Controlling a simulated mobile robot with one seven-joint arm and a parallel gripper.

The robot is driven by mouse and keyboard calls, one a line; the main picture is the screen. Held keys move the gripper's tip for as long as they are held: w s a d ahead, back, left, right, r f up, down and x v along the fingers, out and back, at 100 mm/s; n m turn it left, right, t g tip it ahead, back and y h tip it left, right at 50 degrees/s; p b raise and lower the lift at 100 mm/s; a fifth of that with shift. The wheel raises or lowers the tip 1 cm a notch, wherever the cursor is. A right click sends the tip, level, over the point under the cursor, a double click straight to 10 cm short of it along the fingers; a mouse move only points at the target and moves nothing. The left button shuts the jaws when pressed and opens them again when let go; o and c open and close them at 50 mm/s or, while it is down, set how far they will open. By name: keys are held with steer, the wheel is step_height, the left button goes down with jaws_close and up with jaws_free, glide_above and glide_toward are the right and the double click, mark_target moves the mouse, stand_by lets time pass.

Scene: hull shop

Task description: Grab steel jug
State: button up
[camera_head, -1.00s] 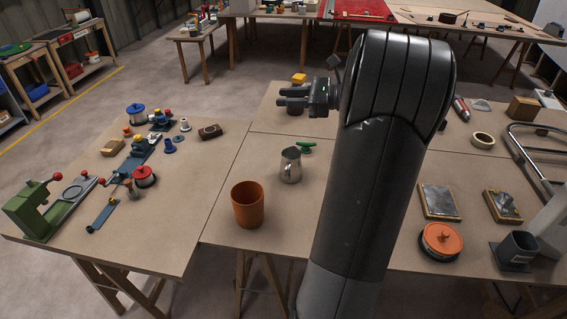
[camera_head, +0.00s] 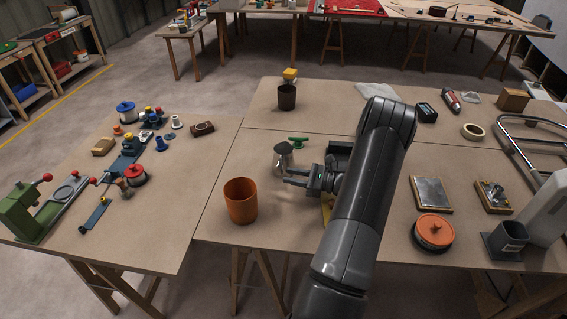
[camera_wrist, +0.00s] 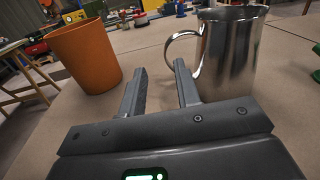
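The steel jug (camera_head: 284,160) stands upright on the table, partly hidden behind my gripper in the head view. It also shows in the wrist view (camera_wrist: 231,50), shiny, with its loop handle on the left side. My gripper (camera_head: 288,176) is low over the table, just right of and in front of the jug. In the wrist view its two fingers (camera_wrist: 158,72) are spread with nothing between them. The right fingertip lies close to the jug's handle; I cannot tell whether they touch.
An orange cup (camera_head: 240,201) stands to the front left of the jug, also close in the wrist view (camera_wrist: 86,58). A green object (camera_head: 298,140) lies just behind the jug. Bare table lies left of the jug.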

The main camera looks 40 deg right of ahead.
steer(key=x, duration=0.7)
steer(key=shift+w+d+r, duration=0.1)
steer(key=shift+w+d, duration=0.1)
steer(key=shift+w, duration=0.15)
jaws_close()
